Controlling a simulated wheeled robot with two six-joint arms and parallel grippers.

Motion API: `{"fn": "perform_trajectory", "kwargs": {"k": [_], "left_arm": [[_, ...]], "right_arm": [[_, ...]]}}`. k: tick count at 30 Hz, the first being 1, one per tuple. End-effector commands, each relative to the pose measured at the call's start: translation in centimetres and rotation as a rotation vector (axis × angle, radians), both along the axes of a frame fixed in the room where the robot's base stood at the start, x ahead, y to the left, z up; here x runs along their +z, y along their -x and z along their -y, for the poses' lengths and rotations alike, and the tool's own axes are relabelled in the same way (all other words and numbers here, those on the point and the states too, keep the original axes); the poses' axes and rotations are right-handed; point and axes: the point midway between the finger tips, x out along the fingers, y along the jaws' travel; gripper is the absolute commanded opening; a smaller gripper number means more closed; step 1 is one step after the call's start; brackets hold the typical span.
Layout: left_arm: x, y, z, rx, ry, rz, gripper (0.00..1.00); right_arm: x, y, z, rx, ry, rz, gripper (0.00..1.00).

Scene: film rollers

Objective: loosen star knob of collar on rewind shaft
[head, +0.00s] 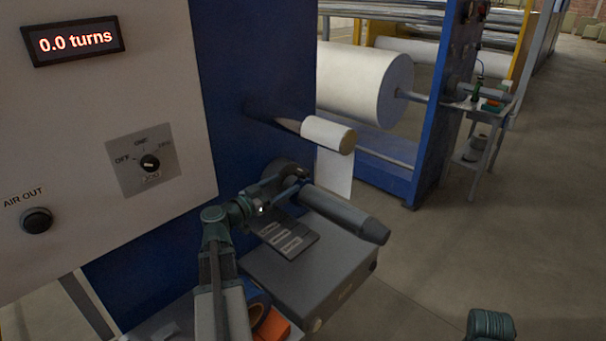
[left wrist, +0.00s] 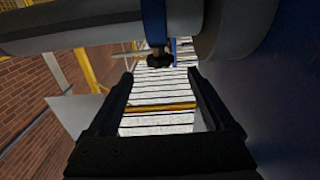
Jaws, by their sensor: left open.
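The rewind shaft (head: 345,213) is a dark grey bar sticking out from the blue machine frame; it crosses the upper left of the left wrist view (left wrist: 80,28). A pale collar (left wrist: 184,16) shows at the top there. A small dark star knob (left wrist: 159,60) hangs below it, just beyond the fingertips and between their lines. My left gripper (head: 298,173) is beside the shaft's root in the head view; its black jaws (left wrist: 163,75) are open and empty in the left wrist view, apart from the knob. In the head view the knob is hidden or too small to tell.
A grey box (head: 310,262) with a labelled dark plate lies below the shaft. A white film roll (head: 328,134) sits above it. The control panel (head: 95,100) reads 0.0 turns. Open floor (head: 480,240) lies to the right.

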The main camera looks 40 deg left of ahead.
Motion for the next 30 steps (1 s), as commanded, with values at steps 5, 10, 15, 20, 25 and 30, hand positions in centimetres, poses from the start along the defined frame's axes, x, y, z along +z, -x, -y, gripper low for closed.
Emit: {"fn": "perform_trajectory", "kwargs": {"k": [5, 10, 15, 20, 25, 30], "left_arm": [[0.0, -4.0, 0.3, -0.004, 0.000, 0.000, 0.86], [0.0, -6.7, 0.5, -0.003, 0.000, -0.001, 0.86], [0.0, -8.4, 0.7, -0.001, 0.000, -0.001, 0.86], [0.0, -9.0, 0.8, -0.001, 0.000, -0.001, 0.86], [0.0, -9.1, 0.8, 0.000, 0.001, -0.001, 0.86], [0.0, -9.0, 0.8, 0.000, 0.000, -0.001, 0.75]], "right_arm": [[0.0, 0.0, 0.0, 0.000, 0.000, 0.000, 0.50], [0.0, 0.0, 0.0, 0.000, 0.000, 0.000, 0.50], [0.0, 0.0, 0.0, 0.000, 0.000, 0.000, 0.50], [0.0, 0.0, 0.0, 0.000, 0.000, 0.000, 0.50], [0.0, 0.0, 0.0, 0.000, 0.000, 0.000, 0.50], [0.0, 0.0, 0.0, 0.000, 0.000, 0.000, 0.50]]}}
